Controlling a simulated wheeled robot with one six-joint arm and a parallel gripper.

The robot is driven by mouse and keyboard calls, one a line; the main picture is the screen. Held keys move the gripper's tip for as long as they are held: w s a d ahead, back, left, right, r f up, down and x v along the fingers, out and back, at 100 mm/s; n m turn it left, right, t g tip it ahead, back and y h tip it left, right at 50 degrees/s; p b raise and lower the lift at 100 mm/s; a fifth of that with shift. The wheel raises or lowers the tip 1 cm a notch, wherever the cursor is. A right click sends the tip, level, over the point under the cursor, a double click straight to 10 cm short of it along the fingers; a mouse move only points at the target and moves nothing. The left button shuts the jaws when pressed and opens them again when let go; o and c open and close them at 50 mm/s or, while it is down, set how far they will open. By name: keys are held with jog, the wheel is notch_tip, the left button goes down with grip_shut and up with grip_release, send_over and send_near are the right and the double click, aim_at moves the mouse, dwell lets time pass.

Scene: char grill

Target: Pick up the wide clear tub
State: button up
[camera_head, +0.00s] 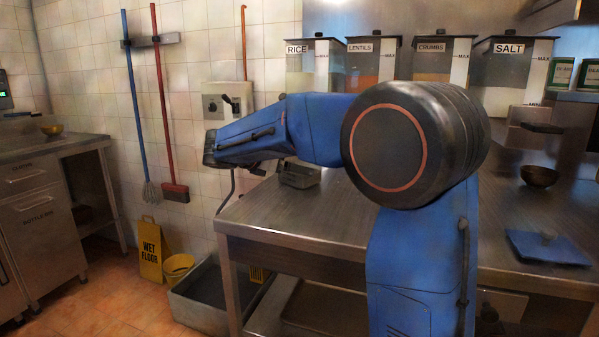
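Several clear tubs with dark lids stand in a row at the back of the steel counter. Their labels read RICE (308,65), LENTILS (362,66), CRUMBS (427,68) and SALT (508,72). I cannot tell which one is the wide clear tub; the SALT tub looks broadest. My blue arm stretches left across the counter and hides the lower parts of some tubs. My gripper (209,150) is at the arm's dark left end, in front of the tiled wall and well left of the tubs. Its fingers are not clear, and I see nothing held in it.
The steel counter (285,225) holds a small grey box (300,175), a dark bowl (539,176) and a blue flat item (547,248). A floor basin (195,312), a yellow bucket (178,264) and a wet floor sign (151,250) stand left. A cabinet (40,225) is far left.

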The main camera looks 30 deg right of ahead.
jog(key=x, duration=0.5)
jog(key=shift+w+d, duration=0.1)
jog(key=shift+c, duration=0.3)
jog(key=c, duration=1.1)
